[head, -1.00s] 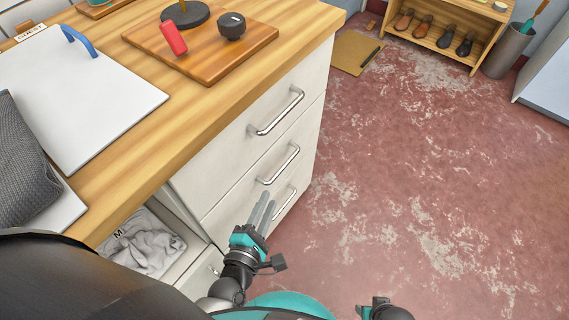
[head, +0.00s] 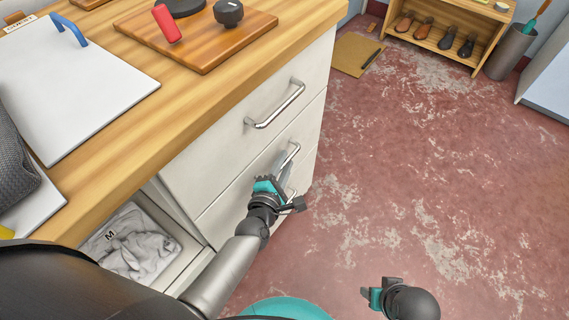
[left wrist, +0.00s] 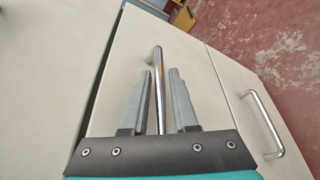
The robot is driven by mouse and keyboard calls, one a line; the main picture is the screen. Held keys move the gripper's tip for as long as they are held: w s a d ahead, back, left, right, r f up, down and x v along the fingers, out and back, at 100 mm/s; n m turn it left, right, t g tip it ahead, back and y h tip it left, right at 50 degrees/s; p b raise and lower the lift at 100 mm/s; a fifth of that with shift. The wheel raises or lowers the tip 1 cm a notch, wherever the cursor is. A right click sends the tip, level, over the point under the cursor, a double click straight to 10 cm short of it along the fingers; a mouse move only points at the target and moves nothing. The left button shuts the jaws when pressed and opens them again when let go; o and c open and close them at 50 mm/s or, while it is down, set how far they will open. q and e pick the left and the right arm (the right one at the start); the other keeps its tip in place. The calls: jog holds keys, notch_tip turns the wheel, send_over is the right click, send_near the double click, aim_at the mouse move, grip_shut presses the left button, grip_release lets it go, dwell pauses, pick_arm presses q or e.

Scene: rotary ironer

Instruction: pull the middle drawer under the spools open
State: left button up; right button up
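The white drawer unit under the wooden counter has a stack of drawers with metal bar handles. The middle drawer (head: 232,202) looks shut. Its handle (head: 294,152) is partly hidden behind my left gripper (head: 281,163). In the left wrist view, the middle handle (left wrist: 158,62) runs between the two fingers of my left gripper (left wrist: 160,73), which is open, with a gap on each side. A red piece (head: 167,24) and a dark round piece (head: 229,12), possibly the spools, sit on a wooden board (head: 205,62) above. My right gripper (head: 371,296) is low over the floor, its fingers unclear.
The top drawer handle (head: 277,106) sticks out above, and a lower handle (left wrist: 265,122) shows beside the middle one in the left wrist view. A bin with grey cloth (head: 135,248) is left of the drawers. The red floor (head: 430,180) in front is clear.

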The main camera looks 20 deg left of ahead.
pick_arm(q)
jog(key=shift+w, duration=0.15)
grip_shut()
dwell(1.4)
